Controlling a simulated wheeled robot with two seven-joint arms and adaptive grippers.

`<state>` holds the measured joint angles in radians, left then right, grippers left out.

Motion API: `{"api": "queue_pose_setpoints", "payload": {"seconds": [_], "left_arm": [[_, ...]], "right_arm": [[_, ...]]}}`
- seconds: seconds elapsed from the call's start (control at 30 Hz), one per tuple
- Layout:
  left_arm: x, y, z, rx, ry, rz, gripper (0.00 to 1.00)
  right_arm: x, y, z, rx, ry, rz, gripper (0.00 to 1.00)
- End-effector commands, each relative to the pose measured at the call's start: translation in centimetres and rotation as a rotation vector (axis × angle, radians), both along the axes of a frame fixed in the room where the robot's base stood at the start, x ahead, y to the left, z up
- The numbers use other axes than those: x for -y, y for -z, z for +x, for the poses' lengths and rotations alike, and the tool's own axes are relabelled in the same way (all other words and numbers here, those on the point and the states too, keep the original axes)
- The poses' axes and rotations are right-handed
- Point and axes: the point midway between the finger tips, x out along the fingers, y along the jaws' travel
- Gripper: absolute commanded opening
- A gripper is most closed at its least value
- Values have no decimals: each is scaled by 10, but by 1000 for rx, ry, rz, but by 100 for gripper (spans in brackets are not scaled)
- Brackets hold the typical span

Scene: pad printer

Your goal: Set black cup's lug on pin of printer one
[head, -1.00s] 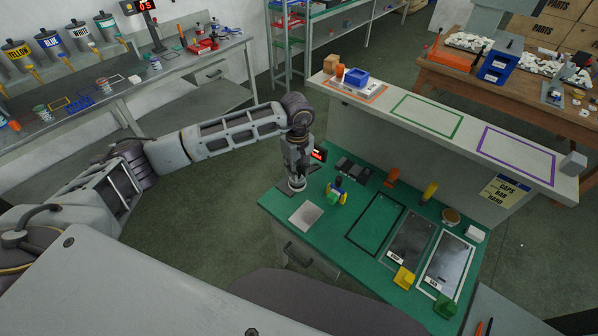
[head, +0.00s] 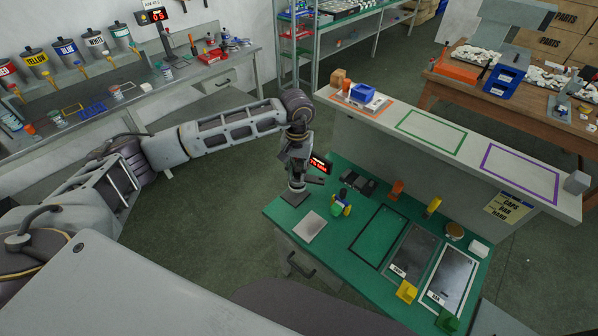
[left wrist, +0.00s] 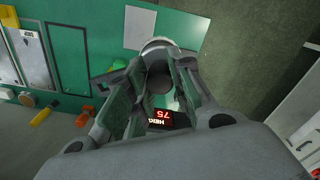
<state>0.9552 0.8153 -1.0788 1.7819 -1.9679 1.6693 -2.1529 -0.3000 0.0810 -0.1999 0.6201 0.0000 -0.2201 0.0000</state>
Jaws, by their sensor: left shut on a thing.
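My left gripper (head: 297,188) is above the back left corner of the green bench top and points down. In the left wrist view the gripper (left wrist: 158,75) is shut on a round cup (left wrist: 158,47) with a pale rim and a dark middle. The cup's pale lower edge also shows in the head view (head: 294,198), low over the bench's left edge. Its lug is hidden or too small to tell. I cannot make out printer one or its pin in these views. My right gripper is not in view.
A red height display (head: 320,164) stands right beside the gripper. A grey plate (head: 310,227) and a small green-and-yellow item (head: 341,206) are near it. Dark framed plates (head: 410,252) lie to the right. A raised white shelf (head: 470,150) runs behind the bench.

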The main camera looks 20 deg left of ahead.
Motion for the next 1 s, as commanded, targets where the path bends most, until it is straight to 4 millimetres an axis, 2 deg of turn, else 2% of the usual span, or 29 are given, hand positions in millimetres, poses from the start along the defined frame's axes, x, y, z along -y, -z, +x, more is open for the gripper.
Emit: {"api": "queue_pose_setpoints", "payload": {"seconds": [0.33,0.6,0.67,1.0], "left_arm": [[-3,-9,0,0,142,-1,0],[-3,-9,0,0,147,-1,0],[-3,-9,0,0,146,-1,0],[-3,-9,0,0,145,-1,0]], "right_arm": [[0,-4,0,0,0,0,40],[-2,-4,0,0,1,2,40],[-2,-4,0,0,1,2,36],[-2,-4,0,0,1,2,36]]}}
